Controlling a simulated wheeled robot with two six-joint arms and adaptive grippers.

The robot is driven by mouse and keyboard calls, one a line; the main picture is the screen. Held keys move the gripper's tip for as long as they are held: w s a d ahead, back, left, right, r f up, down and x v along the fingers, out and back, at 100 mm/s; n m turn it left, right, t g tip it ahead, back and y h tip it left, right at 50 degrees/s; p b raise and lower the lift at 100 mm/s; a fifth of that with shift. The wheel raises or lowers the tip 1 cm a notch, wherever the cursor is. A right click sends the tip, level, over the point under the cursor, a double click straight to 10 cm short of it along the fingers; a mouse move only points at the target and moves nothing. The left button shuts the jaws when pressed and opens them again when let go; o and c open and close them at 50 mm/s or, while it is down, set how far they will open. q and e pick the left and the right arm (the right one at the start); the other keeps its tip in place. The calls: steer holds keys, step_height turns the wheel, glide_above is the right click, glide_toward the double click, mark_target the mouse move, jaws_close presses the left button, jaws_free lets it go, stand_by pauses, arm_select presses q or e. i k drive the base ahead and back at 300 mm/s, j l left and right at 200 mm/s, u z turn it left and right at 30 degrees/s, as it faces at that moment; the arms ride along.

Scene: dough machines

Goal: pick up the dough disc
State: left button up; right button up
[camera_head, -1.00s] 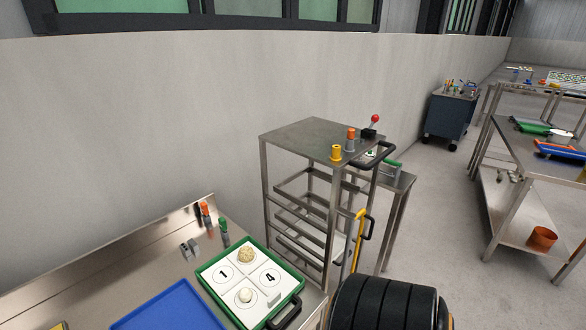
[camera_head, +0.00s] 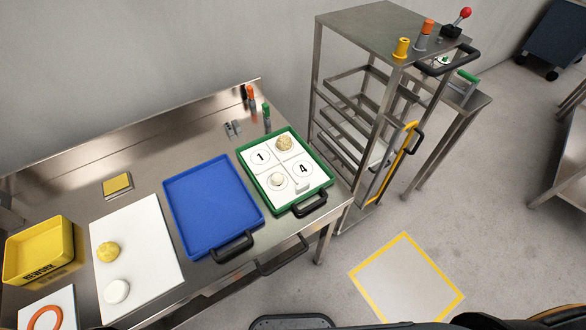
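A pale, flat round disc (camera_head: 117,291), which looks like the dough disc, lies on the front part of a white board (camera_head: 150,228) on the steel table. A yellow round lump (camera_head: 108,252) lies just behind it on the same board. A green tray (camera_head: 325,172) at the table's right end has a white numbered sheet. On it are a tan, rough dough piece (camera_head: 284,143), a pale round piece (camera_head: 277,180) and a small white block (camera_head: 302,187). Neither of my grippers can be made out. Only dark parts, probably mine, show along the bottom edge.
An empty blue tray (camera_head: 212,205) with a black handle sits between board and green tray. A yellow bin (camera_head: 40,250) stands at the left, near an orange ring (camera_head: 45,318). A steel rack (camera_head: 372,32) stands beyond the table. A yellow-edged floor square (camera_head: 405,280) is clear.

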mark_target(116, 291)
steer(key=j+u, duration=0.1)
steer(key=u, duration=1.9)
steer(key=j, duration=0.05)
